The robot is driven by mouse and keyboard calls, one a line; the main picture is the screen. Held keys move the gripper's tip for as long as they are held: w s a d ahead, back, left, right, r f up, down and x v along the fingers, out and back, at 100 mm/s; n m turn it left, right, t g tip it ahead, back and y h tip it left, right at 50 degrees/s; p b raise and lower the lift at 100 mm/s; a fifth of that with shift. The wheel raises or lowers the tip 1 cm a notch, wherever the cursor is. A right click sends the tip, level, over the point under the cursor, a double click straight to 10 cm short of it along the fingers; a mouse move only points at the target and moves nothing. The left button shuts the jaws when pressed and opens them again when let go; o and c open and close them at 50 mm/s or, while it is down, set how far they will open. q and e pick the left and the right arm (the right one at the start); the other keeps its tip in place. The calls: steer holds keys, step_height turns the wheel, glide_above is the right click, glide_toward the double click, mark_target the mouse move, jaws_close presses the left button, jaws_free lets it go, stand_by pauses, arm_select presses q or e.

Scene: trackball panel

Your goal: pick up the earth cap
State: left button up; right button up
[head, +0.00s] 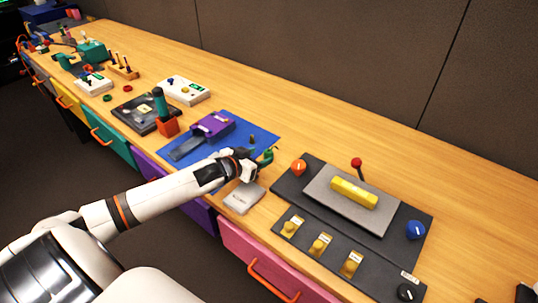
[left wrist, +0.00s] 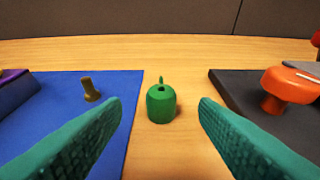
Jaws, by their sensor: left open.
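A small round green cap with a dark hole and a thin upright tab, which I take for the earth cap (left wrist: 161,104), stands on the bare wood between the blue mat and the dark panel in the left wrist view. My left gripper (left wrist: 160,110) is open, with one green finger on each side of the cap in the picture. The fingers look apart from it, and it appears ahead of them. In the head view my left gripper (head: 263,160) is over the table by the mat's right edge, and the cap is hard to tell from the green fingers.
The dark panel (head: 285,191) with an orange knob (head: 299,167), a yellow bar (head: 354,192) and several switches lies right of the gripper. The blue mat (head: 258,143) with a purple device (head: 212,125) lies left. A grey labelled block (head: 243,198) sits in front.

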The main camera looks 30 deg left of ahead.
mark_target(266, 154)
arm_select(q)
steer(key=shift+x, duration=2.8)
steer(key=shift+d, duration=0.1)
steer(key=shift+r, duration=0.1)
steer(key=c, duration=1)
